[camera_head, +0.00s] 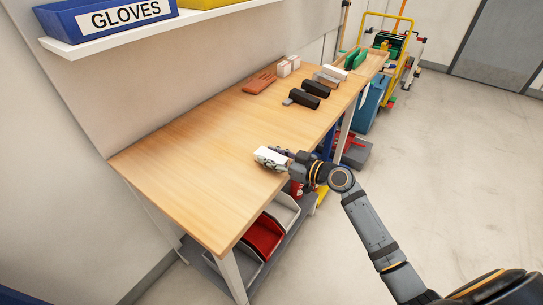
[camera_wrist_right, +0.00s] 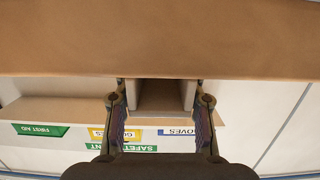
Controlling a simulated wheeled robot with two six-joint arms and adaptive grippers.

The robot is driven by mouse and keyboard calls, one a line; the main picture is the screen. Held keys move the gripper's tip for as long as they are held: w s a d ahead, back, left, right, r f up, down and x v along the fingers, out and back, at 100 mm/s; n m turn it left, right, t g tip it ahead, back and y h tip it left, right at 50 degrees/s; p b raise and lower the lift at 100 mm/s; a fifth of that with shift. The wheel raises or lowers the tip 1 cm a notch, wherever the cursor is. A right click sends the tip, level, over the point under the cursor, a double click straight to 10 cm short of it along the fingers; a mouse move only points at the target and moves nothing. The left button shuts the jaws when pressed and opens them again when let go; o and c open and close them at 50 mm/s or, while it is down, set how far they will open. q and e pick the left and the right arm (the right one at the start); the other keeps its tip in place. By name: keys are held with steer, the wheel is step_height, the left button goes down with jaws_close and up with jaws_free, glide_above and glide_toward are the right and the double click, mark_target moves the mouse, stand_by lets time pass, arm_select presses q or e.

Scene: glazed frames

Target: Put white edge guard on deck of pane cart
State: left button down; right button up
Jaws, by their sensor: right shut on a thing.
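My right gripper (camera_head: 270,158) is over the near long edge of the wooden table, shut on the white edge guard (camera_head: 268,153). In the right wrist view the gripper (camera_wrist_right: 160,100) has its two fingers on either side of the guard (camera_wrist_right: 188,95), which shows as a shaded channel. I cannot tell whether the guard touches the tabletop. A cart with a yellow rail (camera_head: 409,24) stands beyond the far end of the table and may be the pane cart; its deck is mostly hidden. My left gripper is not in view.
The wooden table (camera_head: 190,150) has a clear near half. Bins (camera_head: 265,236) sit below. A shelf with a blue gloves bin (camera_head: 105,20) hangs above. The floor at right is open.

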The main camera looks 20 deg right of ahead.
steer(key=shift+f, duration=0.25)
steer(key=o, duration=0.5)
steer(key=shift+f, duration=0.15)
steer(key=o, duration=0.4)
steer(key=shift+o, duration=0.2)
